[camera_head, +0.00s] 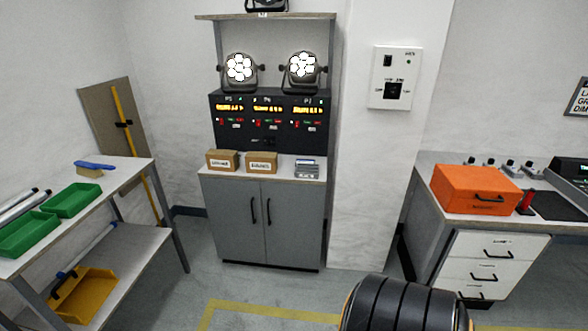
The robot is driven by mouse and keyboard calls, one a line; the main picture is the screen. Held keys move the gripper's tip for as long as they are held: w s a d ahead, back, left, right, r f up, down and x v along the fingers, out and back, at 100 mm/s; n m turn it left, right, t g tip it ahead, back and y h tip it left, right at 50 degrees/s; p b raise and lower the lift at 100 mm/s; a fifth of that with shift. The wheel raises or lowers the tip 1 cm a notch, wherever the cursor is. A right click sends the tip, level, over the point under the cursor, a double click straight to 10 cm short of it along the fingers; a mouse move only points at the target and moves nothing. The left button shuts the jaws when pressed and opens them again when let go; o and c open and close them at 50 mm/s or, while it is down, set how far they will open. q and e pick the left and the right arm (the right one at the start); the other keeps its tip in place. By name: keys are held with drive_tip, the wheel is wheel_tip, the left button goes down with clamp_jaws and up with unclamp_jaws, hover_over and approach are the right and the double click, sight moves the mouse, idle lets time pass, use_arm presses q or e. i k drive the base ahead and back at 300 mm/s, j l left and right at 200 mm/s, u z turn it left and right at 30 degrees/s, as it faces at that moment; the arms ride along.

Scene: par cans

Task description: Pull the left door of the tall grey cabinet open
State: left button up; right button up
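The tall grey cabinet (236,247) stands against the back wall in the middle of the head view. Its left door (230,223) is closed, with a dark vertical bar handle (253,211) near its right edge. The right door (292,230) is also closed, with a matching handle (268,212) close beside the first. Neither of my grippers is in view, so nothing shows touching the handles.
Two cardboard boxes (222,160) sit on the cabinet's counter. A bench with green trays (71,200) stands at left; a desk with an orange case (477,189) at right. Floor before the cabinet looks clear. A dark ribbed shape fills the bottom edge; I cannot tell what it is.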

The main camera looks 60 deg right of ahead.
sight(234, 208)
drive_tip(key=z, duration=1.3)
drive_tip(key=i+j, duration=0.25)
drive_tip(key=i, duration=0.2)
drive_tip(key=i+j+u, duration=0.1)
drive_tip(key=i, duration=0.35)
drive_tip(key=i+j, duration=0.3)
drive_tip(key=i, duration=0.2)
drive_tip(key=i+j+u, duration=0.1)
drive_tip(key=i, duration=0.35)
drive_tip(key=j, duration=0.1)
